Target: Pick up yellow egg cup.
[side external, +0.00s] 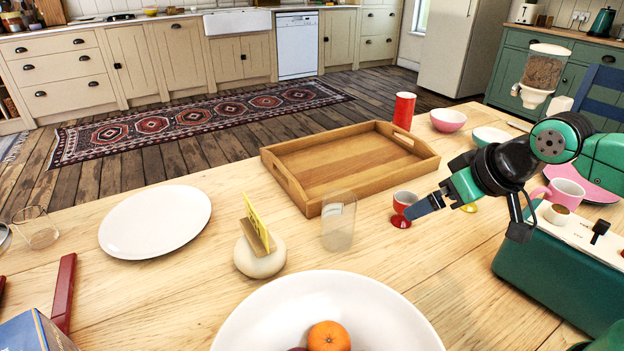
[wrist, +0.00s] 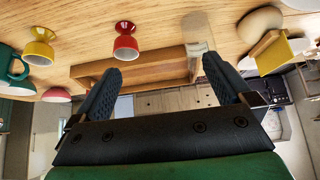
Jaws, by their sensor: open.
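The yellow egg cup (wrist: 40,48) shows at the left of the wrist view, off to the side of my fingers. In the side external view only a small yellow part of it (side external: 471,207) shows behind my gripper; the rest is hidden. My gripper (side external: 421,208) is above the table near the red egg cup (side external: 403,203). In the wrist view my two dark fingers (wrist: 162,66) are spread apart with nothing held between them. The red egg cup (wrist: 125,45) lies between the yellow one and the middle of that view.
A wooden tray (side external: 285,180) lies beyond the egg cups, with a red tumbler (side external: 404,110) behind it. A clear glass (side external: 338,228) stands left of the red egg cup. A pink mug (side external: 566,190) is at right. A fruit bowl (side external: 250,318) is in front.

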